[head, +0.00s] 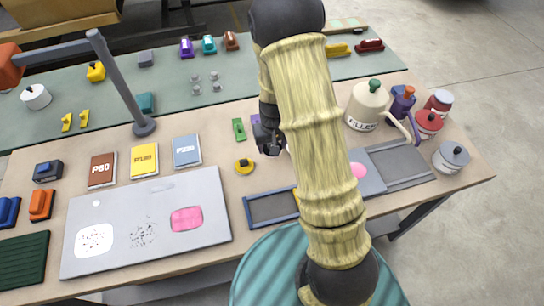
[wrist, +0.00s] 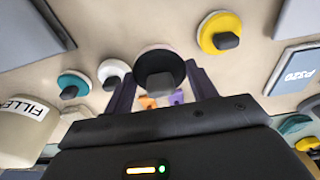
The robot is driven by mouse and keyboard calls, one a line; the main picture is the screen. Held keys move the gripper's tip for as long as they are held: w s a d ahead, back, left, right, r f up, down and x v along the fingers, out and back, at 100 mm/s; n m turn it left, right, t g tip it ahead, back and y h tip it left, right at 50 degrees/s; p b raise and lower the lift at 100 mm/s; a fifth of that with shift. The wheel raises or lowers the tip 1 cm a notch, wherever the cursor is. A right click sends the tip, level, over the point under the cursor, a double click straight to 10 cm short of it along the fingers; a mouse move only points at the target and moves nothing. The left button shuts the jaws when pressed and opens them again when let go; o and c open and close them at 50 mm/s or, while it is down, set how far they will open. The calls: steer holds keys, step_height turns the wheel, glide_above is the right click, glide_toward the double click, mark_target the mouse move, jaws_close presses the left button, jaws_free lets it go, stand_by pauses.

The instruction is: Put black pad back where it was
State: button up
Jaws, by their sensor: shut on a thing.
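The black pad (wrist: 158,62) is a round black disc with a pale rim and a dark grey knob. In the wrist view it sits between the two fingers of my gripper (wrist: 160,84), which is shut on it. I cannot tell whether the pad touches the table. In the head view my gripper (head: 270,146) is mostly hidden behind my arm, over the middle of the bench, and the black pad cannot be made out. A yellow pad (wrist: 220,34) with a dark knob stands beside it, and in the head view (head: 244,165) it is left of my gripper.
A white pad (wrist: 113,72) and a teal pad (wrist: 73,84) lie on the other side in the wrist view. A filler can (head: 367,106), sandpaper packs (head: 144,161), a grey panel (head: 145,222) and a framed tray (head: 272,207) surround the spot. A lamp post (head: 120,85) rises at the left.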

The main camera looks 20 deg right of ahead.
mark_target(272, 162)
steer(key=shift+f, duration=1.05)
steer(key=shift+f+p, duration=0.3)
steer(key=shift+f, duration=1.8)
steer(key=shift+f, duration=0.2)
steer(key=o, duration=0.9)
steer(key=shift+r, duration=0.1)
steer(key=shift+o, duration=0.2)
steer(key=r, duration=0.4)
steer(key=s+r, duration=0.1)
steer(key=r, duration=0.7)
steer(key=shift+s+r+b, duration=0.1)
steer(key=shift+s+b, duration=0.15)
steer(key=shift+b, duration=0.05)
